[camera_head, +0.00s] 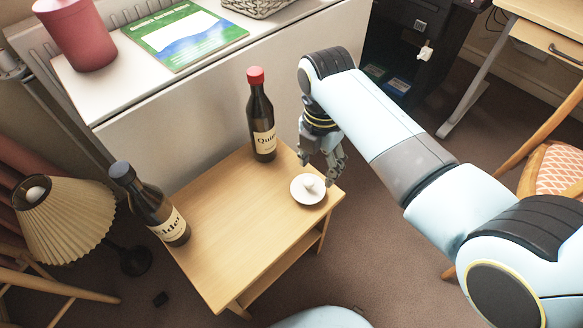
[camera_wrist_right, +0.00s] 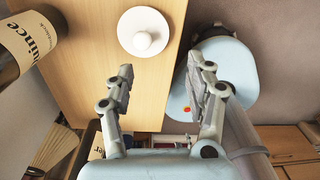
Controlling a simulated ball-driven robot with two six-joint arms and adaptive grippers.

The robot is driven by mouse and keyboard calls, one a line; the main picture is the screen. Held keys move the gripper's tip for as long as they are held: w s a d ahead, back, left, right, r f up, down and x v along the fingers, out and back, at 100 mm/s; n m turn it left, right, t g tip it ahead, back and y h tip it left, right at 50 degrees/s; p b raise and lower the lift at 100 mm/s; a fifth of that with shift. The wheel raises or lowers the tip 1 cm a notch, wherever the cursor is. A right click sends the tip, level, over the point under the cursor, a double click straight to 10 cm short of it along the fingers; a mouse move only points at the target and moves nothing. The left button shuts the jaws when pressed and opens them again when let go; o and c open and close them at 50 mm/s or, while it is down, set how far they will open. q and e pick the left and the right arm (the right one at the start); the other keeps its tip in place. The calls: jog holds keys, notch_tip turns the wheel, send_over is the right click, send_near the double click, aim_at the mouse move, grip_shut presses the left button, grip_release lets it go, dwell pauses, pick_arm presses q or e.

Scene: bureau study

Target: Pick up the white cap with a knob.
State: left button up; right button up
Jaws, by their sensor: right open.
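The white cap with a knob (camera_head: 308,189) lies on the right corner of the small wooden table (camera_head: 225,215), with its round knob upward. It also shows in the right wrist view (camera_wrist_right: 143,31), beyond the fingertips and left of the gap between them. My right gripper (camera_head: 322,160) hangs just behind and above the cap in the head view. Its fingers are apart and nothing is between them; this also shows in the right wrist view (camera_wrist_right: 165,80). I cannot tell the exact height above the cap. My left gripper is out of view.
A red-capped bottle (camera_head: 262,120) stands at the table's back, left of my right gripper. A dark-capped bottle (camera_head: 152,207) stands at its left end. A pleated lamp (camera_head: 62,222) is farther left. A white ledge with a red pot (camera_head: 76,35) runs behind. The table's middle is clear.

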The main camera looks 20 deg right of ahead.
jog(key=shift+w+a+r, duration=0.25)
jog(key=shift+w+r, duration=0.35)
jog(key=shift+w, duration=0.35)
jog(key=shift+w+f, duration=0.15)
jog(key=shift+f, duration=0.1)
jog(key=b, duration=0.2)
send_over(309, 180)
notch_tip(309, 180, down, 4)
jog(key=shift+d+f, duration=0.1)
jog(key=shift+f, duration=0.4)
notch_tip(309, 180, down, 5)
jog(key=b, duration=0.3)
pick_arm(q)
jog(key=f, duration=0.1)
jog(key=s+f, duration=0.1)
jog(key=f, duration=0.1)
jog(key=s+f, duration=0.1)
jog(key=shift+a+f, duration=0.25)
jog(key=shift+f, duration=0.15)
pick_arm(e)
jog(key=shift+r, duration=0.1)
jog(key=shift+c, duration=0.2)
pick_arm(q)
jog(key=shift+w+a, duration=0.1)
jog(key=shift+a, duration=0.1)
pick_arm(e)
grip_shut()
